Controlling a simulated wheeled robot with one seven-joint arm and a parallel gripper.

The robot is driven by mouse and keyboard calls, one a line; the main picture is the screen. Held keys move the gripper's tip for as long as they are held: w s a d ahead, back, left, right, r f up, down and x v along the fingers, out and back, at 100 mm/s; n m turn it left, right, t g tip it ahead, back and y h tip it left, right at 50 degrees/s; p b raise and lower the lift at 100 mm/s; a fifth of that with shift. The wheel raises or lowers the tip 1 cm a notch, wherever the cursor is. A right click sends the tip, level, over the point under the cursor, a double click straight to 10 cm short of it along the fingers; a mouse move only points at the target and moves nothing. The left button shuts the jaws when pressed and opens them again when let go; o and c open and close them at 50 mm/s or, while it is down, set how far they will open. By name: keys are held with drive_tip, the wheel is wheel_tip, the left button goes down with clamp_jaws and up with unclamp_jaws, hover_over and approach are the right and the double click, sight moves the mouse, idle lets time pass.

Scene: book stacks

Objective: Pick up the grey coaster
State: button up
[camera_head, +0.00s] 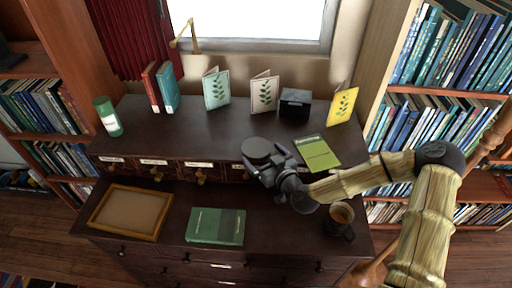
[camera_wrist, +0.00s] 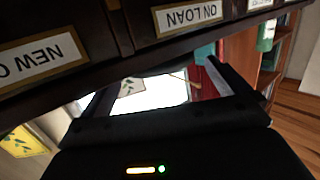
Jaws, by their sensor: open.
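The grey coaster (camera_head: 257,148) is a round flat disc in the head view, near the front edge of the desk's raised top. My gripper (camera_head: 266,161) is open just in front of it, with its fingers spread toward the disc's near side. I cannot tell whether they touch it. In the wrist view my gripper (camera_wrist: 155,92) shows two spread dark fingers, with the bright window and a red curtain between them. The coaster is not clearly visible in that view.
A green booklet (camera_head: 318,153) lies right of the coaster. Upright cards, a black box (camera_head: 295,103) and a green can (camera_head: 108,117) stand behind. Labelled drawers line the raised front. Below are a framed tray (camera_head: 97,208), a green book (camera_head: 216,226) and a mug (camera_head: 341,218).

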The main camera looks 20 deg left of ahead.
sight(257, 148)
drive_tip(key=shift+x, duration=1.55)
drive_tip(key=c, duration=0.8)
drive_tip(key=shift+r, duration=0.1)
wheel_tip(257, 148, up, 10)
